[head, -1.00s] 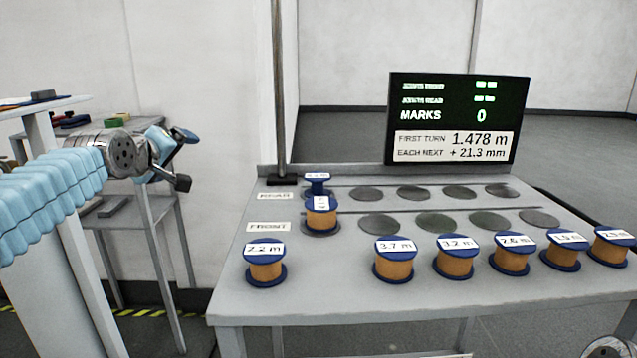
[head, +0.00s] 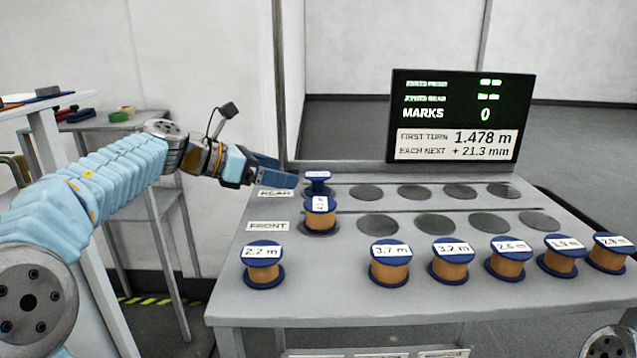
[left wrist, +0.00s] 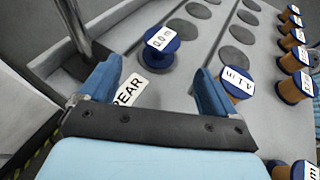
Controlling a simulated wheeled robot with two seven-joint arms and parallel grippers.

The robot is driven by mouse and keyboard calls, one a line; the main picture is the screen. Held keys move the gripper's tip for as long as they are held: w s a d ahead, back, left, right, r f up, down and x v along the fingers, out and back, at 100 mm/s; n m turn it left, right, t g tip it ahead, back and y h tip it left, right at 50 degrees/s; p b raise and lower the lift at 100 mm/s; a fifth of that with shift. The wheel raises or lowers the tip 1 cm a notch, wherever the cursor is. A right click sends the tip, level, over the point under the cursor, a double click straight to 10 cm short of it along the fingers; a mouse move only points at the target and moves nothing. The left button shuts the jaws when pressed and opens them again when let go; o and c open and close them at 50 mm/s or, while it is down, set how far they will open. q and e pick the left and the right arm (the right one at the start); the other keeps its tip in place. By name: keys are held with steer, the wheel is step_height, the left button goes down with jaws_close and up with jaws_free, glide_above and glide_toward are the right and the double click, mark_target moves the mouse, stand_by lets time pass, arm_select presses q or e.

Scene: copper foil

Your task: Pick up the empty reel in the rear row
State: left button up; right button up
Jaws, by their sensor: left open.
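The empty reel (head: 318,183) is blue with a bare core and stands on the first spot of the rear row. In the left wrist view the same reel (left wrist: 161,50) shows a "0.0 m" label and lies just beyond the fingertips. My left gripper (head: 285,175) is open at the table's left rear, just left of the reel and apart from it. In the left wrist view its blue fingers (left wrist: 156,85) are spread with nothing between them. My right gripper is not in view.
A copper-wound reel (head: 320,214) stands on the front row's first spot, close to the empty reel. More copper reels (head: 391,263) line the table's front. A dark post (head: 281,90) rises at the rear left corner. Bare grey discs (head: 367,192) fill the rest of both rows.

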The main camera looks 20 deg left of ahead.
mark_target(319, 181)
arm_select(q)
steer(key=x, duration=1)
steer(key=shift+w+d+f, duration=0.15)
steer(key=shift+d, duration=0.15)
steer(key=shift+c, duration=0.5)
steer(key=c, duration=1)
